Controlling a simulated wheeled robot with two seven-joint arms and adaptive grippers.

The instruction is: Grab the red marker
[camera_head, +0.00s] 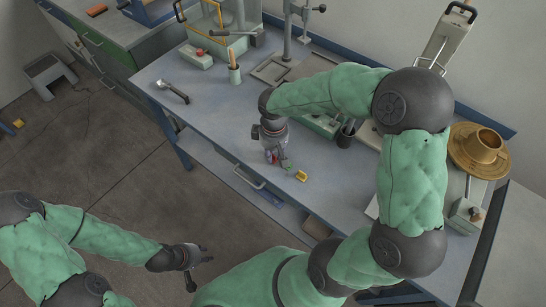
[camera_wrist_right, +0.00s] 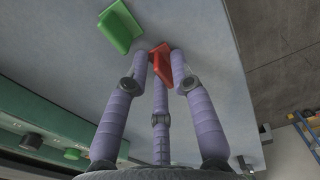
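The red marker (camera_wrist_right: 160,65) is a small angular block on the bench top, between the fingertips of my right gripper (camera_wrist_right: 160,62) in the right wrist view. The fingers stand around it and look spread, with a small gap at the left fingertip; contact on the other side is unclear. In the head view the red marker (camera_head: 269,157) is partly hidden under my right gripper (camera_head: 275,158), near the bench's front edge. My left gripper (camera_head: 203,268) is open and empty, off the bench above the floor at lower left.
A green marker (camera_wrist_right: 120,27) lies close beside the red one. A yellow marker (camera_head: 301,176) lies just right of them in the head view.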

